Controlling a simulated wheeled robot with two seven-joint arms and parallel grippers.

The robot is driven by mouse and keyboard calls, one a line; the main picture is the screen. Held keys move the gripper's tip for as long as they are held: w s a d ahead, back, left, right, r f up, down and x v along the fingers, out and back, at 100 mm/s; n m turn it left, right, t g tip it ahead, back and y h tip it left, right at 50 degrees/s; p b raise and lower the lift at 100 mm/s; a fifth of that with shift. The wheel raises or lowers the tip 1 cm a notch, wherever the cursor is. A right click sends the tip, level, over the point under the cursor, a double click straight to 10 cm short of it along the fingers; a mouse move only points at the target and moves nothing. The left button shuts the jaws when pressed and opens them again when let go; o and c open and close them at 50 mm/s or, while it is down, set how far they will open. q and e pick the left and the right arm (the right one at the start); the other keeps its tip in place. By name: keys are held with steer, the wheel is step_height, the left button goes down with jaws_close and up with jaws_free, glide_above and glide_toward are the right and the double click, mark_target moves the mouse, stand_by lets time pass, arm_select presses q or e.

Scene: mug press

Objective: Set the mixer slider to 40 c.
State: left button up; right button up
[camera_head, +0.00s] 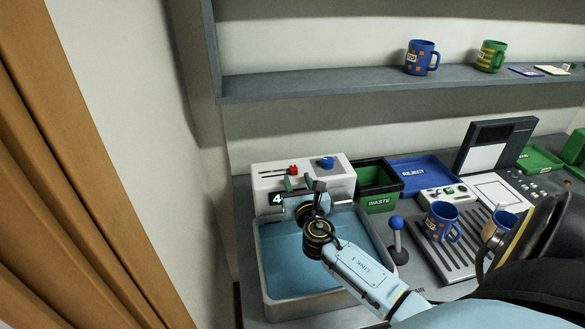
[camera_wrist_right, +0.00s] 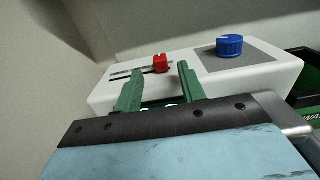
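The white mixer box (camera_head: 322,179) stands behind the sink, with a red slider knob (camera_head: 293,170) on a dark slot in its top. In the right wrist view the red knob (camera_wrist_right: 160,64) sits toward the right part of the slot (camera_wrist_right: 122,75). A dark display (camera_head: 276,199) on the box front shows a "4"; my gripper hides the rest. My right gripper (camera_head: 298,183) is open at the front of the box. Its green fingers (camera_wrist_right: 160,70) appear either side of the knob; I cannot tell whether they touch it. My left gripper is not in view.
A blue round knob (camera_head: 327,162) is right of the slider. The sink (camera_head: 290,265) lies below my right arm. A green waste bin (camera_head: 378,184), a blue reject tray (camera_head: 425,174) and a blue-topped lever (camera_head: 397,238) stand to the right. Mugs stand on the shelf (camera_head: 300,87) and rack.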

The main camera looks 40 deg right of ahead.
mark_target(294, 172)
steer(key=x, duration=0.5)
steer(key=shift+w+d, duration=0.1)
steer(key=shift+w, duration=0.05)
steer(key=shift+w+d+b, duration=0.15)
steer(key=shift+w+b, duration=0.1)
steer(key=shift+b, duration=0.05)
jaws_close()
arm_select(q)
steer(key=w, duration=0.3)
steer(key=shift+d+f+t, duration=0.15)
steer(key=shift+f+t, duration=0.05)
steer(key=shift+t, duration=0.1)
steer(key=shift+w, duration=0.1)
arm_select(e)
steer(key=shift+w, duration=0.1)
